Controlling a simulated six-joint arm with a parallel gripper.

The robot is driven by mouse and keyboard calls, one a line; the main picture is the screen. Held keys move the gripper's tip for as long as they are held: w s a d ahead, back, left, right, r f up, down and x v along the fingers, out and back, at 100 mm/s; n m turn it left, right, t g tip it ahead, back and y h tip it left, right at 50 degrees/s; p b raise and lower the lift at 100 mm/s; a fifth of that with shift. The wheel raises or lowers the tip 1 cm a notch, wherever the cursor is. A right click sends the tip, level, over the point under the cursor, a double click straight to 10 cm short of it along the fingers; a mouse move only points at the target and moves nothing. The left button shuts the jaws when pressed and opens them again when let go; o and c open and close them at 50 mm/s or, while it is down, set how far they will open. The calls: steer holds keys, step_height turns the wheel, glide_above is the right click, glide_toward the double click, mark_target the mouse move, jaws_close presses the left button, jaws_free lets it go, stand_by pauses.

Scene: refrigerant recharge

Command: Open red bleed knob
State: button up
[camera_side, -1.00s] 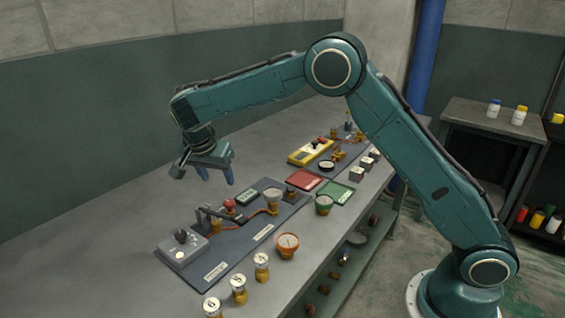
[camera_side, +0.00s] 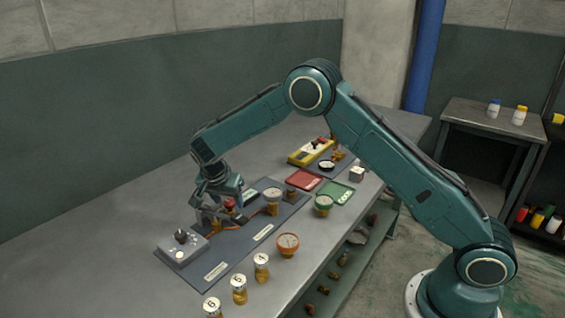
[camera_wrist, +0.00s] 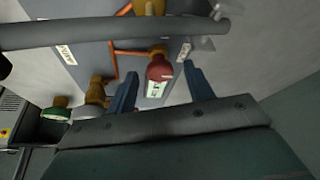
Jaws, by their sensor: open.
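The red bleed knob (camera_side: 229,203) stands on the dark grey panel, partly hidden by my gripper in the side view. In the wrist view the red knob (camera_wrist: 160,70) shows just beyond and between my two blue fingers. My gripper (camera_side: 222,208) is low over the panel, at the knob. In the wrist view my gripper (camera_wrist: 155,85) has its fingers apart, with a gap on each side of the knob. I cannot tell whether the fingertips reach down around the knob.
A dark lever or bar (camera_wrist: 110,32) crosses the wrist view close by. A grey box with a knob (camera_side: 182,247) sits at the panel's near left. A gauge on a brass fitting (camera_side: 272,198) stands right of my gripper. Several numbered canisters (camera_side: 239,289) line the front.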

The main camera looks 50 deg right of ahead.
steer(key=c, duration=1)
steer(key=shift+o, duration=0.2)
steer(key=shift+s+n, duration=0.1)
steer(key=shift+n, duration=0.4)
steer(key=n, duration=0.2)
steer(key=n+t+y, duration=0.1)
steer(key=n, duration=0.1)
steer(key=shift+s+d+t, duration=0.1)
steer(key=shift+d+t, duration=0.05)
steer(key=shift+t, duration=0.15)
steer(key=n, duration=0.2)
steer(key=n+t+y, duration=0.1)
steer(key=n, duration=0.1)
steer(key=shift+s+d+n, duration=0.1)
steer(key=shift+d+n, duration=0.1)
steer(key=shift+n, duration=0.1)
steer(key=n+y, duration=0.2)
steer(key=n, duration=0.2)
steer(key=shift+d+n, duration=0.15)
steer(key=shift+n, duration=0.15)
steer(key=shift+n+y, duration=0.9)
steer(key=shift+n, duration=1.1)
